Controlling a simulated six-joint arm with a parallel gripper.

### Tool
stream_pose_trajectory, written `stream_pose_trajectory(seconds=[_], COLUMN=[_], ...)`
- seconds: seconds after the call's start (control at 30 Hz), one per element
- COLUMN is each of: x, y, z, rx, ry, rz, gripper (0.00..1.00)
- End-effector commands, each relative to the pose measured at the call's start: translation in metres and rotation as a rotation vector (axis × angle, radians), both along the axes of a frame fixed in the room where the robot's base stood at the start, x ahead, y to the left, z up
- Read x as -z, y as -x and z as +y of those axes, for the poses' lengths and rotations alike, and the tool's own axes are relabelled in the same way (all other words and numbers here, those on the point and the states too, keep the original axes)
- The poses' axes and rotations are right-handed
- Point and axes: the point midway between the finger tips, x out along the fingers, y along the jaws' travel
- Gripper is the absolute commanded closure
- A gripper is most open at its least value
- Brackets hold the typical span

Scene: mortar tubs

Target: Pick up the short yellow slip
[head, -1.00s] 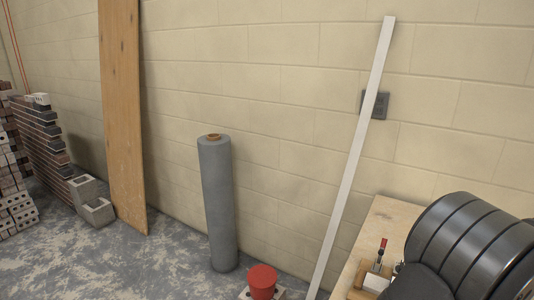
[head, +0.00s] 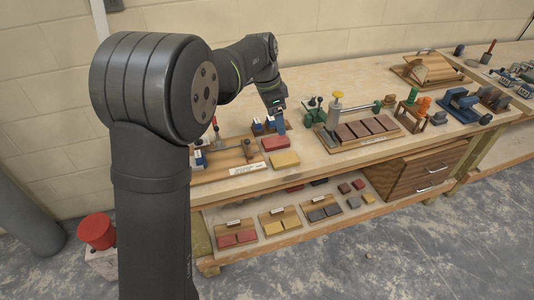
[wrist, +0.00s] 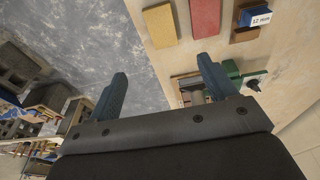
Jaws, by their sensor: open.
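A yellow slip (head: 285,159) lies flat on the workbench, near its front edge, in front of a red slip (head: 275,143). In the wrist view the yellow slip (wrist: 160,25) shows at the top, left of the red slip (wrist: 206,17) and close to the bench edge. My gripper (head: 281,126) is above the bench, just behind the red slip in the head view. In the wrist view my gripper (wrist: 163,84) has its two blue fingers wide apart with nothing between them, and the yellow slip is beyond them. More yellow slips (head: 283,222) are on the lower shelf.
A wooden fixture board (head: 228,163) stands left of the slips. A board with brown slips (head: 365,133) and a clamp stands to their right. A small block labelled 12 mm (wrist: 255,17) is beside the red slip. Bare bench top (head: 310,168) lies right of the yellow slip.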

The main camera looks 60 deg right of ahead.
Motion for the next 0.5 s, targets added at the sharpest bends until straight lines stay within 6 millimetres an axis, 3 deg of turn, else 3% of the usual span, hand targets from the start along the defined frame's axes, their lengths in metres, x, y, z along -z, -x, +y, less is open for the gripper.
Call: stream_pose_trajectory(seconds=[0.1,0.2,0.37,0.5], x=[0.003,0.005,0.022,0.05], y=[-0.02,-0.028,-0.025,-0.017], z=[0.017,0.024,0.021,0.013], rx=[-0.018,-0.027,-0.027,-0.028], ry=[0.09,0.143,0.162,0.158], rz=[0.079,0.114,0.127,0.126], gripper=[0.23,0.23,0.23,0.23])
